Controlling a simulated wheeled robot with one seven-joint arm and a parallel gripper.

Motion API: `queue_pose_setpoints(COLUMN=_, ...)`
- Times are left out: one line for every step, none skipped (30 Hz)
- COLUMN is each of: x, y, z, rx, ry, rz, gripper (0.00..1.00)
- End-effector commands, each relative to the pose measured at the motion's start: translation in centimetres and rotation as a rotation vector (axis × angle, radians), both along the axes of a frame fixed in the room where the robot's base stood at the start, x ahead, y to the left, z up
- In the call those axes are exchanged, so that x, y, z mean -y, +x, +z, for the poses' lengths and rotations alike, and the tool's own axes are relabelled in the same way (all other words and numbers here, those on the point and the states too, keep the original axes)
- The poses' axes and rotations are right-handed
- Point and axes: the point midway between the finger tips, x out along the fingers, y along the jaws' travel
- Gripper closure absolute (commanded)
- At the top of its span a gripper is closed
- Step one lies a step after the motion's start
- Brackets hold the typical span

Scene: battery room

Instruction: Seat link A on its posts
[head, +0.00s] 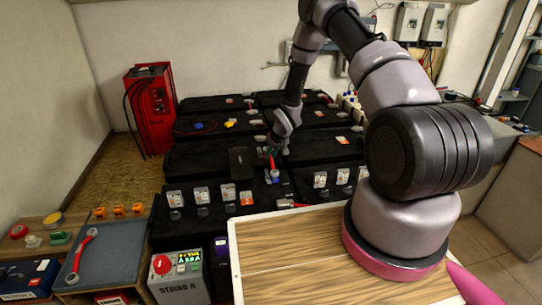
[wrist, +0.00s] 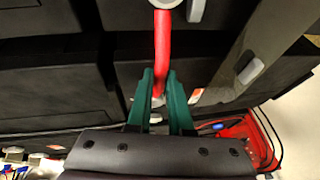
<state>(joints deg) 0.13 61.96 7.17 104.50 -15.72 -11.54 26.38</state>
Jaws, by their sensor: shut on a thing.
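Link A appears to be the red bar (wrist: 161,45) between my green fingers in the wrist view, with a grey fitting at its upper end. My gripper (wrist: 160,78) is shut on it. In the head view my gripper (head: 271,152) is over the middle of the black battery rows, and the red link (head: 270,163) hangs below it, close above the battery tops. A blue-and-white spot (head: 274,174) shows just under it. The posts under the link are too small or hidden to make out, so I cannot tell whether it touches them.
Black batteries (head: 205,160) fill the middle, several with labelled grey tags. A red charger (head: 150,108) stands back left. A tray with a red-handled wrench (head: 85,250) and a STRING A box (head: 180,275) are front left. A wooden top (head: 300,250) lies in front.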

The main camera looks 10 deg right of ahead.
Motion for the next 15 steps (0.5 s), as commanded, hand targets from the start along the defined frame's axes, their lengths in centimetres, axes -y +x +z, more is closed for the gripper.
queue_pose_setpoints(x=-0.03, y=0.02, z=0.03, rx=0.001, ry=0.000, rz=0.000, gripper=1.00)
queue_pose_setpoints(x=-0.03, y=0.02, z=0.03, rx=0.001, ry=0.000, rz=0.000, gripper=1.00)
queue_pose_setpoints(x=-0.03, y=0.02, z=0.03, rx=0.001, ry=0.000, rz=0.000, gripper=1.00)
queue_pose_setpoints(x=-0.03, y=0.02, z=0.03, rx=0.001, ry=0.000, rz=0.000, gripper=1.00)
queue_pose_setpoints(x=-0.03, y=0.03, z=0.02, rx=0.001, ry=0.000, rz=0.000, gripper=1.00)
queue_pose_setpoints(x=-0.03, y=0.02, z=0.00, rx=0.000, ry=0.000, rz=0.000, gripper=1.00)
queue_pose_setpoints(x=-0.03, y=0.02, z=-0.02, rx=0.000, ry=0.000, rz=0.000, gripper=1.00)
queue_pose_setpoints(x=-0.03, y=0.02, z=-0.04, rx=0.000, ry=0.000, rz=0.000, gripper=1.00)
queue_pose_setpoints(x=-0.03, y=0.02, z=-0.10, rx=0.000, ry=0.000, rz=0.000, gripper=1.00)
queue_pose_setpoints(x=-0.03, y=0.02, z=-0.14, rx=0.000, ry=0.000, rz=0.000, gripper=1.00)
queue_pose_setpoints(x=-0.03, y=0.01, z=-0.20, rx=0.000, ry=0.000, rz=0.000, gripper=1.00)
queue_pose_setpoints(x=-0.03, y=0.01, z=-0.28, rx=0.000, ry=0.000, rz=0.000, gripper=1.00)
queue_pose_setpoints(x=-0.03, y=0.00, z=-0.35, rx=0.000, ry=0.000, rz=0.000, gripper=1.00)
queue_pose_setpoints(x=-0.03, y=-0.01, z=-0.41, rx=0.000, ry=0.000, rz=-0.001, gripper=1.00)
queue_pose_setpoints(x=-0.03, y=-0.01, z=-0.50, rx=0.000, ry=0.000, rz=-0.001, gripper=1.00)
